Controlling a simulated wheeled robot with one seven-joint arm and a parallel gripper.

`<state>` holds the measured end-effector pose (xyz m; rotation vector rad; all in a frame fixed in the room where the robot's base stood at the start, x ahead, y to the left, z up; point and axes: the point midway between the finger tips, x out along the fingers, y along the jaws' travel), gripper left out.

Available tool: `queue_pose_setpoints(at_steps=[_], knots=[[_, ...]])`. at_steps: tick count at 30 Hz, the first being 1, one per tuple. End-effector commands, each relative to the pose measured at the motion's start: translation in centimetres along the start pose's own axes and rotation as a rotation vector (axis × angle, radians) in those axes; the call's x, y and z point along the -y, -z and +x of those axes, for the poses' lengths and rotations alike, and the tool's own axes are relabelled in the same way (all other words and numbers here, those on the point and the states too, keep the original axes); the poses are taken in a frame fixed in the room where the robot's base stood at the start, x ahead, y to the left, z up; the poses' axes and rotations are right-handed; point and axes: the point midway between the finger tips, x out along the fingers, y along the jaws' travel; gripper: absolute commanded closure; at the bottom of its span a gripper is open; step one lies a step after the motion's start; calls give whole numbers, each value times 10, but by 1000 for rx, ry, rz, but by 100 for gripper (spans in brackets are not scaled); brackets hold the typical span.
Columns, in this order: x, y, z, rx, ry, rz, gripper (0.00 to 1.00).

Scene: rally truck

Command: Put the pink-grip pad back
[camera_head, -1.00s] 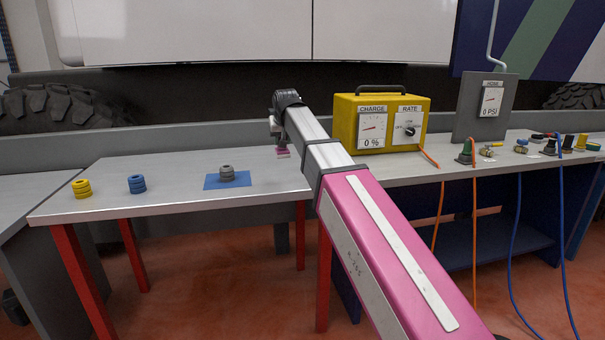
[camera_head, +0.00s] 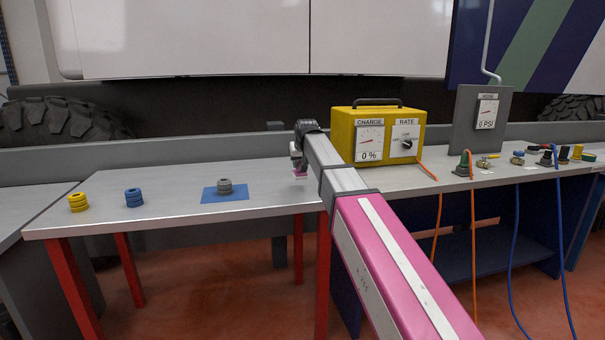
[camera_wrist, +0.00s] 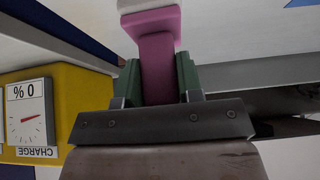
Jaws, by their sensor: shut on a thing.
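My gripper (camera_head: 299,165) is over the right part of the grey-topped table (camera_head: 110,215), just left of the yellow charger box. It is shut on the pink-grip pad (camera_wrist: 158,65). In the wrist view the pad's pink grip sits between the green-lined fingers, with a wider pink and pale base beyond them. In the head view only a small pink part of the pad (camera_head: 300,174) shows under the gripper. I cannot tell whether the pad touches the tabletop.
The yellow charger box (camera_head: 345,138) reads 0 %; it also fills the left of the wrist view (camera_wrist: 55,90). Yellow rings (camera_head: 78,203), blue rings (camera_head: 133,198) and grey rings (camera_head: 225,186) on a blue mat (camera_head: 210,196) stand leftward. Orange and blue hoses hang at right.

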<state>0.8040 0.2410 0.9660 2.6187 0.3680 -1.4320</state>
Motion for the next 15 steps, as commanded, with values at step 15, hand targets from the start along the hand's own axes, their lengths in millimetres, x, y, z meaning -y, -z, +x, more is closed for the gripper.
queue_pose_setpoints(at_steps=[15], knots=[[-10,-18,38,-2,0,1,100]])
